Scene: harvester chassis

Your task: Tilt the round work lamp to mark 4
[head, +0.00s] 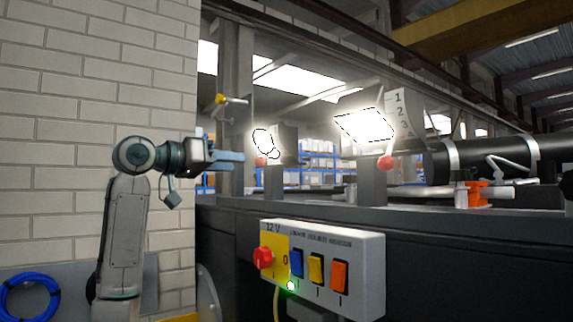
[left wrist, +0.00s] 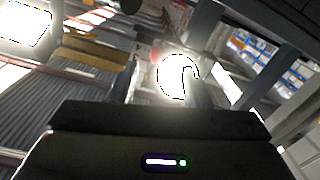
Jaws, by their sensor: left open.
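The round work lamp (head: 263,142) glows in the head view, left of the square lamp, with a red ball knob (head: 261,161) at its lower edge. A dark plate stands just right of it; I cannot read marks on it. My left gripper (head: 240,161) comes in from the left, open and empty, its fingertips just short of the red knob. The lamp's exact tilt is hard to tell through the glare. My right gripper is out of view.
A square lit lamp (head: 364,125) with its own red knob (head: 386,162) and a plate numbered 1, 2, 3 (head: 401,110) stands to the right. A switch box (head: 340,262) hangs below the ledge. A small yellow-ended lever (head: 221,99) is above my gripper. A brick wall (head: 70,120) is at left.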

